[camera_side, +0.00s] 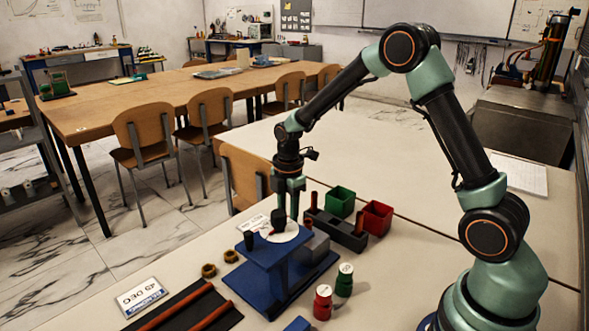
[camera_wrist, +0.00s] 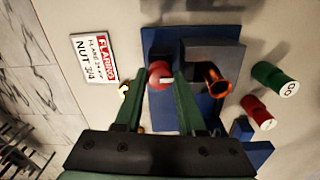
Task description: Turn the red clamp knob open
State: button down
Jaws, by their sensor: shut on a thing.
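The red clamp knob (camera_wrist: 160,72) is round with a pale mark on its face, and shows between the two green fingers of my gripper (camera_wrist: 155,80) in the wrist view. My gripper is shut on the knob. The knob belongs to the blue gauge rig (camera_wrist: 160,112), beside a grey block (camera_wrist: 213,54). In the side view my gripper (camera_side: 287,208) points down at the blue rig (camera_side: 270,254), in front of a white disc (camera_side: 283,233). The knob is hard to make out there, largely hidden by the gripper and a dark part.
Red (camera_side: 322,302) and green (camera_side: 344,280) labelled cylinders stand right of the rig. Green (camera_side: 341,201) and red (camera_side: 377,217) bins and a dark rack (camera_side: 337,229) are behind. Two brass nuts (camera_side: 208,270) and a sign (camera_side: 141,297) lie left. A dark tray with red rods is in front.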

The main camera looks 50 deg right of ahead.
jog(key=c, duration=0.5)
grip_release()
